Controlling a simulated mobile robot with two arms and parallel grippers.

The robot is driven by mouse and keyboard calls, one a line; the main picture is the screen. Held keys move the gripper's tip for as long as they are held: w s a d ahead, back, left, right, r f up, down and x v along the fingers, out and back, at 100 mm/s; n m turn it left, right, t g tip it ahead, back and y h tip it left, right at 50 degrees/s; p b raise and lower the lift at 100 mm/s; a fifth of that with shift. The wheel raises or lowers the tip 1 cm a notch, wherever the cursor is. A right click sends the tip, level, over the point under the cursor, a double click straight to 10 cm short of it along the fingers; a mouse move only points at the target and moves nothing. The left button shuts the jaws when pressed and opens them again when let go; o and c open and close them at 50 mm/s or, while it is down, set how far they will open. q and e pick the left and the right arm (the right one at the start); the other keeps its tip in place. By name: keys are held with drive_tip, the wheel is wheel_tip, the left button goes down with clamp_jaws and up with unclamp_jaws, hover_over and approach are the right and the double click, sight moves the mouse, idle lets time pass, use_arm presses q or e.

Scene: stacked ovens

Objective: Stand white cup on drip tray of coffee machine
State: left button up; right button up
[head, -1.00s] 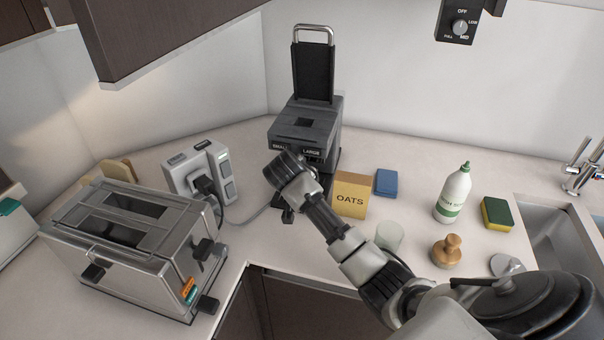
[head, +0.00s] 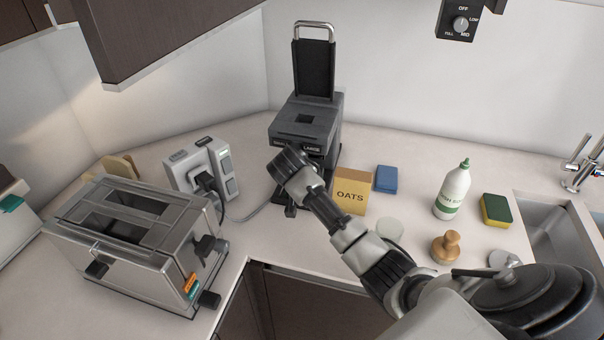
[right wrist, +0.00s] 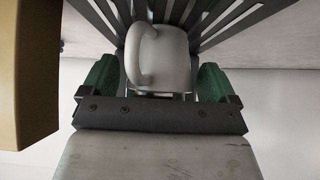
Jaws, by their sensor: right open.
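In the head view the coffee machine (head: 306,118) stands at the back of the counter. My right arm reaches in front of it and hides the cup and most of the tray. My left gripper is not in view.
An oats box (head: 351,192) stands close to the right of my wrist. A blue block (head: 387,179), a bottle (head: 452,193), a sponge (head: 496,210) and a wooden tamper (head: 446,248) are further right. A toaster (head: 135,245) and a socket block (head: 200,170) are on the left.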

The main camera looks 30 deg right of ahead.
drive_tip(key=shift+r, duration=0.25)
drive_tip(key=shift+s+a, duration=0.1)
drive_tip(key=shift+a, duration=0.05)
drive_tip(key=s+a, duration=0.2)
drive_tip(key=a, duration=0.1)
drive_tip(key=s+a+b, duration=0.1)
drive_tip(key=s+a, duration=0.2)
drive_tip(key=s+a+b, duration=0.1)
drive_tip(key=s+a, duration=0.2)
drive_tip(key=shift+s+a+r, duration=0.1)
drive_tip(key=shift+a+r, duration=0.15)
drive_tip(key=shift+r, duration=0.1)
drive_tip(key=shift+f, duration=0.1)
